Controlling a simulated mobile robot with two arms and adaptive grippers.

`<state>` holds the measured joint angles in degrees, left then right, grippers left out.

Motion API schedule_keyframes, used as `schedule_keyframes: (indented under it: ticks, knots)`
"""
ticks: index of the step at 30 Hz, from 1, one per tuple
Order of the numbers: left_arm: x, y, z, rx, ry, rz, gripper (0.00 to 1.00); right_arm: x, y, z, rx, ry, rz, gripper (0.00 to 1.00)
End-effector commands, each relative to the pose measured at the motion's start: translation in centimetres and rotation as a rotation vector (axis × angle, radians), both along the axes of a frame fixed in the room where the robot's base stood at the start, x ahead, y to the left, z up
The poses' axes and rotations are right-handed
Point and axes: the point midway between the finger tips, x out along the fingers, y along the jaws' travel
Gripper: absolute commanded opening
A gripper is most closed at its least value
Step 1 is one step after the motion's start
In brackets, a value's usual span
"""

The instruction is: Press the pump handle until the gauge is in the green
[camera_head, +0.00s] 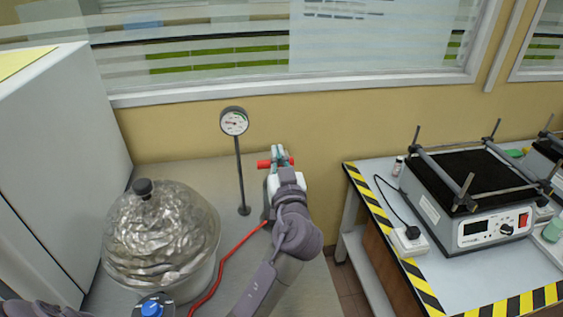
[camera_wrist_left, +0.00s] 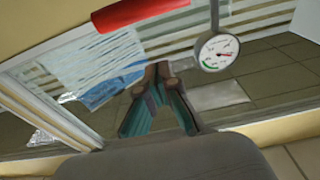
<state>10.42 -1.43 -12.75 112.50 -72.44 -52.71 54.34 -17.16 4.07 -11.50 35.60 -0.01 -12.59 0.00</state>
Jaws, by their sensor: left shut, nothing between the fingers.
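The red pump handle (camera_head: 263,164) shows on both sides of my left gripper (camera_head: 278,154), which is at the handle's middle; contact cannot be told. In the left wrist view the handle (camera_wrist_left: 140,12) crosses the top edge, clear of the fingertips (camera_wrist_left: 158,72). The left fingers are shut and empty. The round gauge (camera_head: 234,121) stands on a thin dark post left of the handle. It also shows in the left wrist view (camera_wrist_left: 217,51), with a green arc at lower left and a red needle pointing to the other side. My left arm hides most of the pump body. My right gripper is out of view.
A striped-edge table (camera_head: 385,225) with a shaker device (camera_head: 470,225) stands right. The wall and window are close behind.

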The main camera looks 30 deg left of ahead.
Motion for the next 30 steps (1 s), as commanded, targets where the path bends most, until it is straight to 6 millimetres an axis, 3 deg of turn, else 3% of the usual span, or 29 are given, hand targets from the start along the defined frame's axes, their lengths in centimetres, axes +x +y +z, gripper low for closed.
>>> schedule_keyframes:
  ticks: [4,6,9,15,30]
  knots:
    - [2.6,2.0,1.0,0.004,0.001,0.002,0.0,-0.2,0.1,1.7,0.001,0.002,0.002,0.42]
    - [3.1,2.4,0.2,0.003,0.006,0.001,0.0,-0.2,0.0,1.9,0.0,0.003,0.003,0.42]
    - [2.7,2.1,-1.6,0.002,0.006,0.0,0.0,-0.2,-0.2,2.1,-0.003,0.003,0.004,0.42]
    - [2.4,1.9,-3.2,0.001,0.002,0.0,0.0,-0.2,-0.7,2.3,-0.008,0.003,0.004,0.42]
    - [2.4,1.8,-4.1,-0.001,0.0,0.0,0.0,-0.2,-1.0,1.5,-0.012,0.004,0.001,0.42]
